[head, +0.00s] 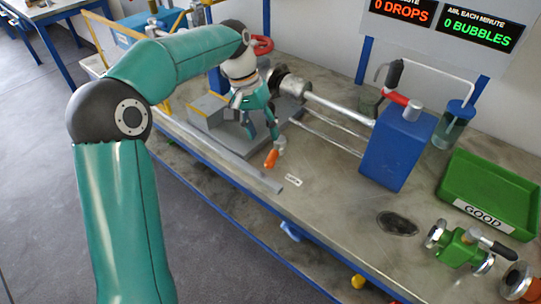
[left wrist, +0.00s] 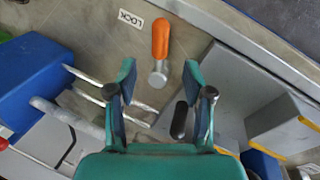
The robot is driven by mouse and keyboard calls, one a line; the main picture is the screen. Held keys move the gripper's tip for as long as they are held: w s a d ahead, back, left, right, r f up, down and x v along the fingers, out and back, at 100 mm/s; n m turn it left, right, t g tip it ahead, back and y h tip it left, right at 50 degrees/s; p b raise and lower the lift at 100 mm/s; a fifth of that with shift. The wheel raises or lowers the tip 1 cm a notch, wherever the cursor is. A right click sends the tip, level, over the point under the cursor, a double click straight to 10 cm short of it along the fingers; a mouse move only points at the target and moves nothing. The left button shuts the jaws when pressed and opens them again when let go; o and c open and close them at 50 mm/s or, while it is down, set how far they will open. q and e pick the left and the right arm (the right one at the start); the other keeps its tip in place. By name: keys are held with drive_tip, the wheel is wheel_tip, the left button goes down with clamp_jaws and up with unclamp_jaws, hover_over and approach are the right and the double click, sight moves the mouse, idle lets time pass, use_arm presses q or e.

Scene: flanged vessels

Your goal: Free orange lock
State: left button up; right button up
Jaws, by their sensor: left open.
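The orange lock (head: 271,158) has an orange handle with a silver round end and sits on the bench near the grey fixture. In the left wrist view the orange lock (left wrist: 160,40) lies just beyond my fingertips, its silver end toward me. My left gripper (head: 262,137) is open and empty, pointing down close above and behind the lock. Its two fingers (left wrist: 159,82) are spread either side of the lock's line, apart from it. My right gripper is in neither view.
A LOCK label (head: 293,180) lies beside the lock. Silver rods run to a blue block (head: 397,147) at the right. A green GOOD tray (head: 475,180) and a green flanged valve (head: 458,247) stand further right. The bench front is mostly clear.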

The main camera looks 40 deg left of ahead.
sight(270, 156)
use_arm(q)
drive_tip(key=x, duration=0.8)
drive_tip(key=shift+s, duration=0.1)
clamp_jaws()
